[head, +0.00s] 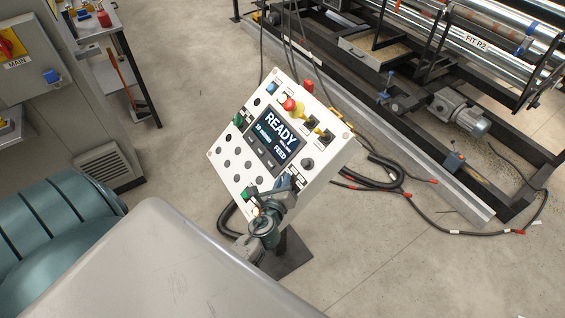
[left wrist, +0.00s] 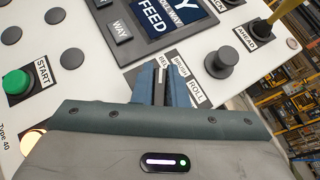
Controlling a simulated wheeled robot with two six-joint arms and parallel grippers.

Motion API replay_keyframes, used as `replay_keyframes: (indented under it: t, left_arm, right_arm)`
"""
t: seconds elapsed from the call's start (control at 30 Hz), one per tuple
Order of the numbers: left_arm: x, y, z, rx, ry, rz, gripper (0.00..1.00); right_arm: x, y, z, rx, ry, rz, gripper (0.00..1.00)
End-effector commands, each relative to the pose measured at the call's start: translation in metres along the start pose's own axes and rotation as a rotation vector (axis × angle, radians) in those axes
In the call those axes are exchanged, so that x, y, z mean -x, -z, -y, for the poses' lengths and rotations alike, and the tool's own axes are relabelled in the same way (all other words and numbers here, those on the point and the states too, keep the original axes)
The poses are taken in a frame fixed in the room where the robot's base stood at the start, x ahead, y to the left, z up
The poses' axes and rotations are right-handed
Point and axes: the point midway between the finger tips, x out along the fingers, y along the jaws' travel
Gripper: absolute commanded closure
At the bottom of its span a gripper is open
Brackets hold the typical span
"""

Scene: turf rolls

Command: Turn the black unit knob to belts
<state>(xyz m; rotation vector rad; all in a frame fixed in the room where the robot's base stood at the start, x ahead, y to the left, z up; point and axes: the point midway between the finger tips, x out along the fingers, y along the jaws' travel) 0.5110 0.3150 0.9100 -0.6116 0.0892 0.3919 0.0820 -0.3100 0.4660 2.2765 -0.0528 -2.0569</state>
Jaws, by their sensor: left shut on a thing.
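The white control panel (head: 228,172) stands tilted on a post, with a lit screen (head: 275,137) reading READY and FEED. My left gripper (head: 284,184) is at the panel's lower right; its blue fingers (left wrist: 161,82) also show in the left wrist view. They are shut on the black unit knob (left wrist: 160,90), which is mostly hidden between them. Labels beside the fingers read BRUSH, ROLL and one starting with BE, partly covered. Where the knob points cannot be told. My right gripper is not in view.
Another black knob (left wrist: 222,61) sits right of the fingers, below the AHEAD switch. A green START button (left wrist: 17,82) is at left. A red button (head: 289,104) is on the panel's upper part. Cables (head: 385,180) lie on the floor at right.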

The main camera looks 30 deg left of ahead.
Motion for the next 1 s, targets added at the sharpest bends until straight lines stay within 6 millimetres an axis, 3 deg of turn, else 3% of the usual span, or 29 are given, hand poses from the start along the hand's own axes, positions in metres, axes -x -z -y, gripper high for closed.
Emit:
replay_keyframes:
  t: [0.03, 0.67, 0.7, 0.8, 1.0]
  left_arm:
    - [0.0031, 0.0067, -0.0034, 0.015, -0.021, -0.015, 1.0]
    - [0.0028, 0.009, -0.0057, 0.045, -0.062, -0.015, 1.0]
    - [0.0028, 0.009, -0.0057, 0.045, -0.062, -0.015, 0.83]
    - [0.0026, 0.0089, -0.0058, 0.045, -0.062, -0.015, 0.65]
    - [0.0014, 0.0058, -0.004, 0.042, -0.058, -0.009, 0.65]
  right_arm:
    - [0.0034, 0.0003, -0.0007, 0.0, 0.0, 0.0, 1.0]
    - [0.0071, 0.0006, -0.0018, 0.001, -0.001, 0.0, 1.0]
    - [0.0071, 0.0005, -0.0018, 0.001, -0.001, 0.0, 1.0]
    - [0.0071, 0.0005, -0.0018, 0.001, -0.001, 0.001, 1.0]
    - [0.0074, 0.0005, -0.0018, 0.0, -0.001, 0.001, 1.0]
